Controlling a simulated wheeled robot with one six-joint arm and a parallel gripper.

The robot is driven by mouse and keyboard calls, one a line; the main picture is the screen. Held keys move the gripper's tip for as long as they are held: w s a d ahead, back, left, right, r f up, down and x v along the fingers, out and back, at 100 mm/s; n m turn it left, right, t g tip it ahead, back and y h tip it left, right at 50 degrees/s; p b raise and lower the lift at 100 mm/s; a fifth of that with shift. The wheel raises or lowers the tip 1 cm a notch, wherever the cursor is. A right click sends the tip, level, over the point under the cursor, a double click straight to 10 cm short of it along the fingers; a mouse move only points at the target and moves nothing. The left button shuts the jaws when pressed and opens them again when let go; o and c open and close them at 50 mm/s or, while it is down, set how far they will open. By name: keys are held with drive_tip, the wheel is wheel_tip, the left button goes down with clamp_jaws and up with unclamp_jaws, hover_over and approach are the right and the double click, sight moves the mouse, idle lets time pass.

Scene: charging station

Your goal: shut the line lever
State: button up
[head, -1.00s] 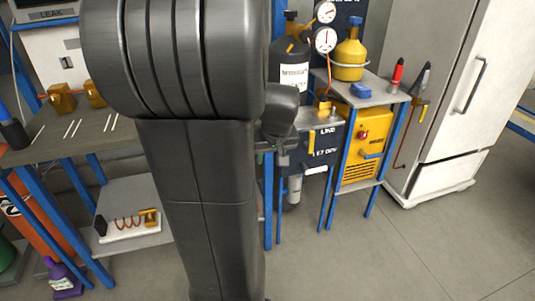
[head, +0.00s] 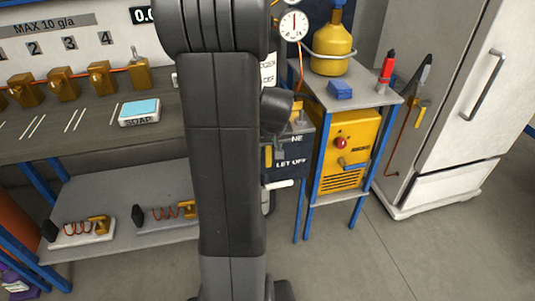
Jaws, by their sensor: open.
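A dark panel (head: 294,158) in the head view has white lettering, partly hidden by my arm; "NE" and "LET OFF" can be read. A small upright yellow handle (head: 268,157) shows at the panel's left edge; it looks like the line lever, but I cannot tell its position for sure. My gripper (head: 279,152) is small and dark, pointing down in front of the panel, close to the handle. It is open and nothing shows between its jaws. I cannot tell whether it touches the panel.
My arm covers the middle of the view. Left is a bench (head: 60,135) with several brass valves and a soap box (head: 139,112). Right stand a yellow machine (head: 350,145), a small table with a yellow bottle (head: 331,48), and a white cabinet (head: 455,90). Floor at lower right is clear.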

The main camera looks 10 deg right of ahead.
drive_tip(key=shift+x, duration=1.35)
drive_tip(key=shift+c, duration=0.4)
clamp_jaws()
